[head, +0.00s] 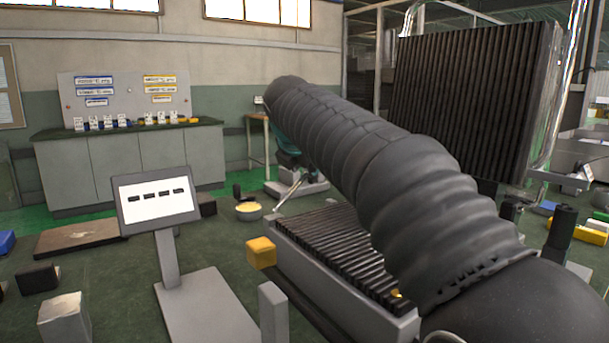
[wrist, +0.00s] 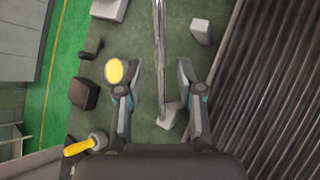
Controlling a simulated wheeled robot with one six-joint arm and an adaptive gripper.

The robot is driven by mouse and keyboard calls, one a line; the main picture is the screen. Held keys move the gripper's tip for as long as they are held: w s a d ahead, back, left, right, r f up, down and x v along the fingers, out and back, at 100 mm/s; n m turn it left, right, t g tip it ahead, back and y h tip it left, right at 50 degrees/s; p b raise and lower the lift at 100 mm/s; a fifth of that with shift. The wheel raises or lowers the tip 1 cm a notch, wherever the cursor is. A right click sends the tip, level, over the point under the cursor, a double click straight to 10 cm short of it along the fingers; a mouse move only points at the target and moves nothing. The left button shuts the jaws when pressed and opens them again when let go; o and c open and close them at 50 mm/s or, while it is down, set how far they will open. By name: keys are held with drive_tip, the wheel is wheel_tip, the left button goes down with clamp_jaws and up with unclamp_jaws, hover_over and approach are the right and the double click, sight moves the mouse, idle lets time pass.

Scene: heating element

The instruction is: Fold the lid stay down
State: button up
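A thin metal rod, which looks like the lid stay (wrist: 160,45), runs lengthwise through the wrist view. A pale block sits at its lower end. In the wrist view my gripper (wrist: 158,72) is open, with one finger on each side of the rod and gaps on both sides. In the head view the dark ribbed lid (head: 475,100) stands raised at the right. The ribbed lower bed (head: 335,245) lies in a grey frame, partly hidden by my arm. A short slanted grey rod (head: 290,195) shows below my gripper, which is mostly hidden there.
A screen on a stand (head: 157,200) is left of the bed. A yellow block (head: 261,252) is at the bed's left end. A yellow-topped round bowl (head: 248,208) is beyond it. A grey cabinet (head: 130,165) lines the back wall. Green floor between is partly clear.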

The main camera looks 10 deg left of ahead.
drive_tip(key=v, duration=0.9)
